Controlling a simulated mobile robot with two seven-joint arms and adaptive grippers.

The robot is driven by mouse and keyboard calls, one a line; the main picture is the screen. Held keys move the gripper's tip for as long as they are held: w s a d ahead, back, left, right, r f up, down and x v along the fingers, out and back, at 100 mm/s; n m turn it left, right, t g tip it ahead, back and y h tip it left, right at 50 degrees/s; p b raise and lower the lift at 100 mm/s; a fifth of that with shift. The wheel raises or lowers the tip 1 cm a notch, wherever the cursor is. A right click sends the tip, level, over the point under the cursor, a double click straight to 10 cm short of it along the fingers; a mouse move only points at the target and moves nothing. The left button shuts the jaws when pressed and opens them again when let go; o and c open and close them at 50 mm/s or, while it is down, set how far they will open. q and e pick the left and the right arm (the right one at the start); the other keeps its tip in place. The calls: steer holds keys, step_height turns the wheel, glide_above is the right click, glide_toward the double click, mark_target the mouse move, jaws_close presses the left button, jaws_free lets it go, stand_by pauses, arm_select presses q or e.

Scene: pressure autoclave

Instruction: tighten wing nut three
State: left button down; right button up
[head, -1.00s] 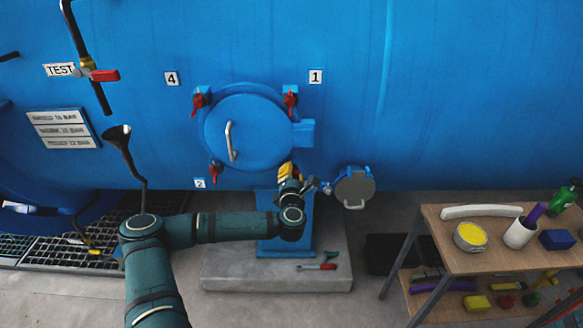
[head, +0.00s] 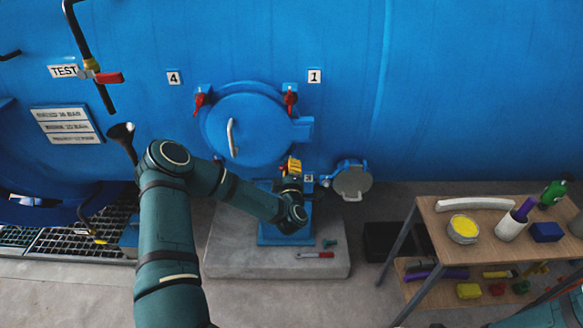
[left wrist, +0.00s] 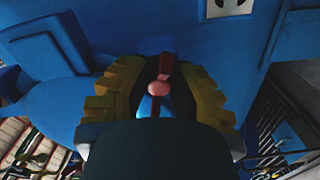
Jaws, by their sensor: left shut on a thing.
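The round blue hatch door (head: 250,135) is shut on the big blue vessel. My left gripper (head: 291,166) is at the door's lower right edge, beside the number 3 plate (head: 309,180). In the left wrist view its yellow ribbed fingers (left wrist: 158,95) are shut around wing nut three (left wrist: 160,88), which is red with a pale pink round end. The gripper hides this nut in the head view. Wing nut one (head: 291,100) is at the upper right and wing nut four (head: 200,101) at the upper left. My arm hides wing nut two. My right gripper is out of view.
A small round hatch (head: 352,181) stands just right of the gripper. A wooden table (head: 450,205) with several items stands at the right. A black funnel pipe (head: 122,135) rises near my left arm.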

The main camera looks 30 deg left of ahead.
arm_select(q)
steer(key=m, duration=0.2)
steer(key=shift+w+r+m, duration=0.1)
steer(key=shift+r+m, duration=0.05)
steer(key=shift+m, duration=0.25)
steer(key=m+b, duration=0.1)
steer(key=m, duration=0.2)
steer(key=shift+m+b, duration=0.3)
steer(key=shift+b, duration=0.1)
steer(key=m+b, duration=0.2)
steer(key=m, duration=0.2)
steer(key=shift+a+f, duration=0.1)
steer(key=shift+f, duration=0.1)
steer(key=shift+m+b, duration=0.95)
steer(key=shift+m, duration=0.95)
steer(key=shift+s+a, duration=0.1)
steer(key=shift+s, duration=0.1)
steer(key=c, duration=0.8)
jaws_free()
steer(key=shift+f, duration=0.1)
